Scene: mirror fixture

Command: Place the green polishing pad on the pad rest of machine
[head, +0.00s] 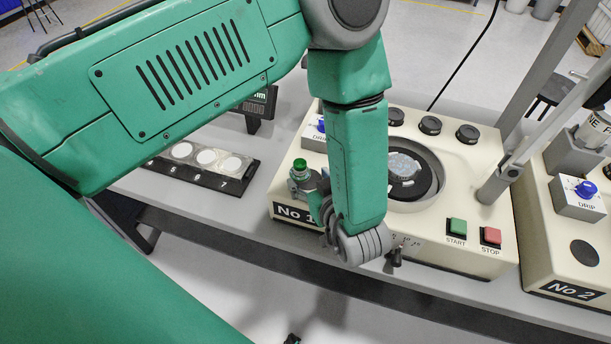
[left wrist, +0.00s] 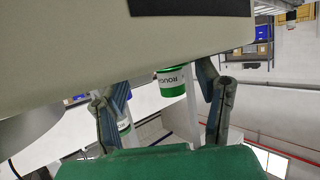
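A small green-topped piece (head: 300,166) shows at the front left of machine No 1 (head: 455,200); I cannot tell whether it is the polishing pad. I cannot make out the pad rest, as my left arm covers part of the machine. In the head view my left wrist hangs before the machine's front, close to the green-topped piece. In the left wrist view my left gripper (left wrist: 160,88) has its two fingers well apart, with nothing seen held. A green and white cylinder marked ROUGH (left wrist: 172,80) appears between them, apparently beyond.
Machine No 2 (head: 575,240) stands at the right. Green START (head: 456,228) and red STOP (head: 491,237) buttons sit at machine No 1's front. A black tray with pale discs (head: 206,158) lies left. A grey post rises between the machines.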

